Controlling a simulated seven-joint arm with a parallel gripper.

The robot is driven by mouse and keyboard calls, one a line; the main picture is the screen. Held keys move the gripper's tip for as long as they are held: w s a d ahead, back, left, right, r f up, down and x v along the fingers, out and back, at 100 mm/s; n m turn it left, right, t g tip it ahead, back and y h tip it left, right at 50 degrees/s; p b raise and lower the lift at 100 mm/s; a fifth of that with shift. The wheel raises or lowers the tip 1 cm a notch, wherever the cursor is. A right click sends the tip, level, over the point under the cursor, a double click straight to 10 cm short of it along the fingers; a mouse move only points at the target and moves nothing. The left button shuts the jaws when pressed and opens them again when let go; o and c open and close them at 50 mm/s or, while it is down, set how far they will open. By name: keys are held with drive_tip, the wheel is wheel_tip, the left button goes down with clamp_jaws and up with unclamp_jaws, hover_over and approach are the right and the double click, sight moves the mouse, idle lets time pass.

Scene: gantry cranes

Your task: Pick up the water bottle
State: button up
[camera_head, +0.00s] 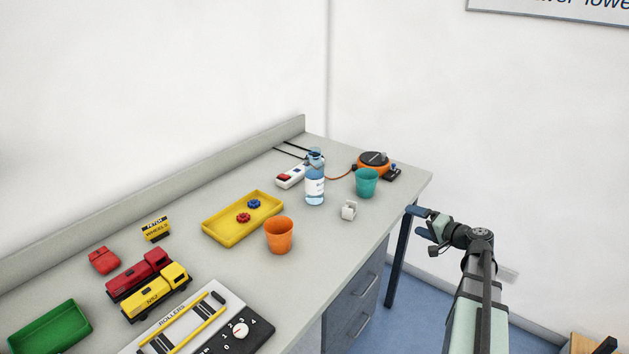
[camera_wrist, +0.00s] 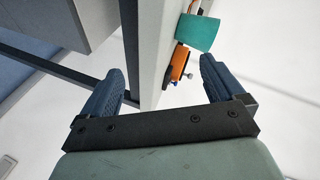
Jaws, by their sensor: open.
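The water bottle (camera_head: 315,186) is clear with a blue cap and a white label. It stands upright on the grey workbench (camera_head: 190,269) toward its far end, between the power strip and the teal cup, and does not show clearly in the wrist view. My gripper (camera_head: 417,216) is off the bench's right edge, to the right of the bottle and apart from it. In the wrist view my gripper (camera_wrist: 165,85) has its two dark blue fingers spread wide, with nothing held; the bench edge shows beyond them.
A teal cup (camera_head: 366,182) stands right of the bottle, with an orange round device (camera_head: 374,162) behind it. A white power strip (camera_head: 292,175), a small white block (camera_head: 349,210), an orange cup (camera_head: 279,235) and a yellow tray (camera_head: 226,227) are nearby.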

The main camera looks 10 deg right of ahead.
drive_tip(key=s+a+r+m+t+y, duration=0.2)
drive_tip(key=a+r+m, duration=0.1)
drive_tip(key=r, duration=0.6)
wheel_tip(320, 180, up, 4)
drive_tip(key=r+m+y, duration=0.1)
drive_tip(key=m+y, duration=0.1)
drive_tip(key=m, duration=1.5)
hover_over(321, 183)
drive_tip(key=shift+d+f+g, duration=0.1)
drive_tip(key=shift+f+g, duration=0.15)
drive_tip(key=shift+g, duration=0.15)
drive_tip(key=shift+w+m, duration=0.1)
drive_tip(key=shift+m, duration=0.2)
drive_tip(key=shift+a+f, duration=0.15)
drive_tip(key=shift+a, duration=0.05)
drive_tip(key=shift+w+f, duration=0.1)
drive_tip(key=shift+f, duration=3.35)
drive_tip(key=x, duration=0.5)
drive_tip(key=shift+d+r, duration=0.1)
drive_tip(key=shift+r, duration=0.05)
drive_tip(key=c, duration=1.2)
